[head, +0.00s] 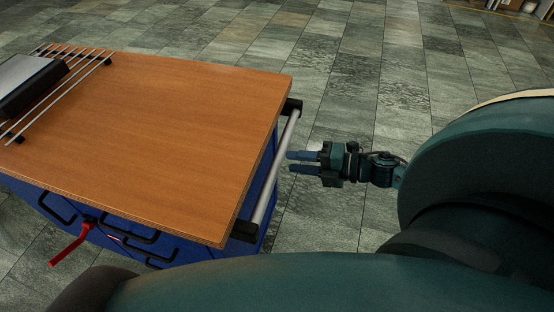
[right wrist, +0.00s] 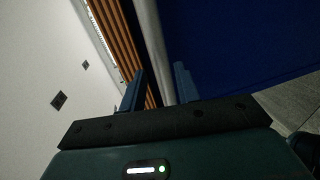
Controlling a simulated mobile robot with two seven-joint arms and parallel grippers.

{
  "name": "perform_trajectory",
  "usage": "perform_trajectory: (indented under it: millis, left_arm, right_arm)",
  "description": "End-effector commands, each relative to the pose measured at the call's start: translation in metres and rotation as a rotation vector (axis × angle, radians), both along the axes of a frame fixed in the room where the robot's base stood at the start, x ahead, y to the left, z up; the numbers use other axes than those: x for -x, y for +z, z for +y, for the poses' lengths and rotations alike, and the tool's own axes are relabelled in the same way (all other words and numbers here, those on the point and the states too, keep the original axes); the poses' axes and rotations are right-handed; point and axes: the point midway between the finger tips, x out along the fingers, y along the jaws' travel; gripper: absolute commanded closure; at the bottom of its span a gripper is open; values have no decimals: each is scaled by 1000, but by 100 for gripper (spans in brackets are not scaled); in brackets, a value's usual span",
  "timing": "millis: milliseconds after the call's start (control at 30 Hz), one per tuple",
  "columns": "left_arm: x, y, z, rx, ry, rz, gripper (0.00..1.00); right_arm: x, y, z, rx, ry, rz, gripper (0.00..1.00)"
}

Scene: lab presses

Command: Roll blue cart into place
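The blue cart (head: 268,190) has a wooden top (head: 190,130) and stands at the left of the head view. A grey handle bar (head: 276,165) runs along its right end between black brackets. My right gripper (head: 289,162) is just right of the bar, fingers pointing left at it. The fingers are apart with nothing gripped. In the right wrist view, the bar (right wrist: 152,45) lines up with the gap between the fingers (right wrist: 158,88), with the blue cart side (right wrist: 230,45) beside it. Whether the fingertips touch the bar cannot be told. My left gripper is not in view.
A metal rack (head: 75,65) with a dark and grey device (head: 30,80) sits on the cart top's far left. Drawer handles and a red lever (head: 70,246) stick out from the cart's front. The tiled floor (head: 370,80) is clear behind and right of the cart.

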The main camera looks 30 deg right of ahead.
Motion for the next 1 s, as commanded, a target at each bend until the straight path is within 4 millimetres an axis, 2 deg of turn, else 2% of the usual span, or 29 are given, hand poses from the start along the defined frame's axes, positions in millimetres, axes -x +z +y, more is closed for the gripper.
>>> perform_trajectory:
  millis: [100, 300, 767, 1000]
  left_arm:
    - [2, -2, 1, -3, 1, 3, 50]
    - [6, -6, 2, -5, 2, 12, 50]
    - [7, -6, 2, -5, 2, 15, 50]
    - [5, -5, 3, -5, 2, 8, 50]
  right_arm:
    - [-17, -4, 14, -2, -1, -3, 68]
    - [-36, -9, 30, 0, -2, -1, 68]
    - [-43, -12, 37, -1, 0, 1, 68]
    - [-43, -11, 37, -1, -1, 1, 88]
